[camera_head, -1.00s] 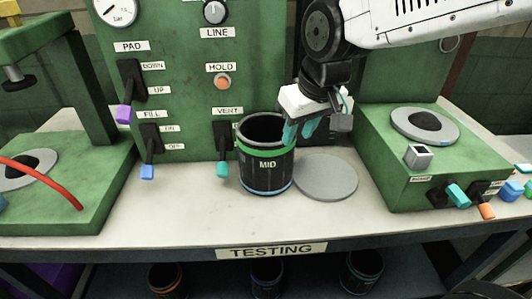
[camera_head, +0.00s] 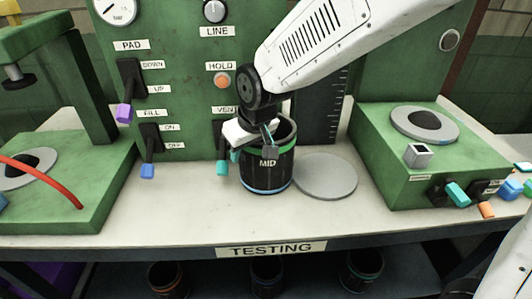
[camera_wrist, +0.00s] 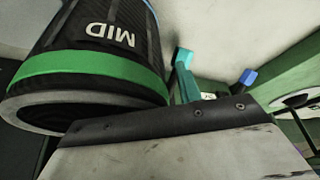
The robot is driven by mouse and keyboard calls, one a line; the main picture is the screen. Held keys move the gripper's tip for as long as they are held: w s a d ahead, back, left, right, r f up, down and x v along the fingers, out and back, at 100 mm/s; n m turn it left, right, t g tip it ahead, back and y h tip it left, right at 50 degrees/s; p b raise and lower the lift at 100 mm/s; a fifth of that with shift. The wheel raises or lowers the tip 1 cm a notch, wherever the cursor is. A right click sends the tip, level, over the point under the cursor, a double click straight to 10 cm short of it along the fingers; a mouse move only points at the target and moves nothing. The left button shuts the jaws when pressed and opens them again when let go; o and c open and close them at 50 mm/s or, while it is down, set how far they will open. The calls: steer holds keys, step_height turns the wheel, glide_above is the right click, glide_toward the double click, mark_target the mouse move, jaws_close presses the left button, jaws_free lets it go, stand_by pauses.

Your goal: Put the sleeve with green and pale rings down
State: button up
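The black sleeve (camera_head: 264,178) has a green ring near its top, a pale blue ring at its foot and a "MID" label. It stands upright on the pale bench. In the wrist view the sleeve (camera_wrist: 105,45) appears upside down, close by at the left. My gripper (camera_head: 237,155) is at the sleeve's upper left, its white body crossing in front of the rim. A teal fingertip shows just left of the sleeve wall.
A grey disc (camera_head: 326,177) lies right of the sleeve. The teal vent handle (camera_head: 222,168) is close to my gripper, and a blue handle (camera_head: 148,171) is farther left. A green machine (camera_head: 405,160) stands right. Several sleeves sit on the shelf below.

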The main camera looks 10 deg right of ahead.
jaws_close()
stand_by(0.3)
